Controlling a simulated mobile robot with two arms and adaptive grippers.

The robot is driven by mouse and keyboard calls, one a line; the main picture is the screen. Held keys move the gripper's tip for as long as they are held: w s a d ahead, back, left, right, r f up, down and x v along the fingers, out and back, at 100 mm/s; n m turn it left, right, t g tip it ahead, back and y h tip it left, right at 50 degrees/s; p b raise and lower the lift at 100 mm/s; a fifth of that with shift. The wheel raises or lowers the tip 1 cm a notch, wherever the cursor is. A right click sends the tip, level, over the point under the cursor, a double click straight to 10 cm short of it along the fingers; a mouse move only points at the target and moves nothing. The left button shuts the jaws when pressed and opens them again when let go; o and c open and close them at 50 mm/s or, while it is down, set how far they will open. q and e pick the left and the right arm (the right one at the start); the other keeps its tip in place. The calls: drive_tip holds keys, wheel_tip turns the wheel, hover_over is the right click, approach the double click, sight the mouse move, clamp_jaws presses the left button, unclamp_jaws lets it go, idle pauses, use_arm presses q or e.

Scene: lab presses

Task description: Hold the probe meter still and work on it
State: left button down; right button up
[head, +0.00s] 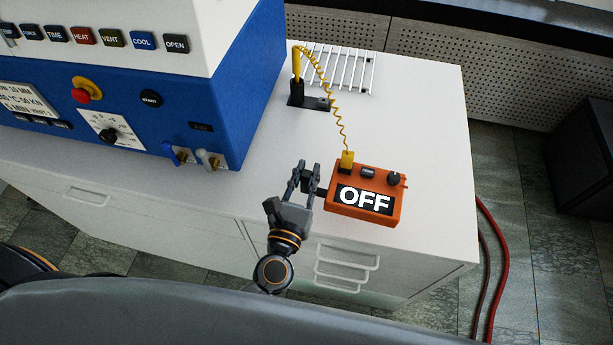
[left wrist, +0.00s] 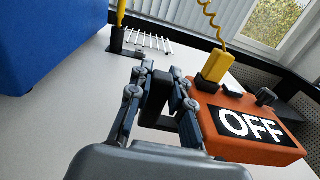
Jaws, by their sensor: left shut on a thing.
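The probe meter (head: 365,180) is an orange box on the white bench top, its display reading OFF. A coiled yellow cord runs from the plug to the yellow probe (head: 296,65), upright in a black holder (head: 297,93) at the back. My right gripper is not in view.
A blue and white press (head: 150,85) with buttons and knobs fills the left of the bench. A white wire rack (head: 345,70) lies at the back. The bench top right of the meter is clear up to its edge. Red hoses (head: 497,260) hang beyond that edge.

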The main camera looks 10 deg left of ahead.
use_arm(q)
drive_tip(key=shift+w+a+f+b, duration=0.2)
drive_tip(key=shift+w+f+b, duration=0.55)
drive_tip(key=shift+w+f, duration=0.3)
drive_tip(key=shift+w+a+f+b, duration=0.2)
drive_tip(key=shift+w+f+b, duration=0.65)
drive_tip(key=shift+w, duration=0.3)
drive_tip(key=shift+w+a+f+b, duration=0.2)
drive_tip(key=shift+w+f+b, duration=0.5)
drive_tip(key=shift+w+f, duration=0.35)
drive_tip(key=shift+r, duration=0.1)
drive_tip(key=shift+f, duration=0.25)
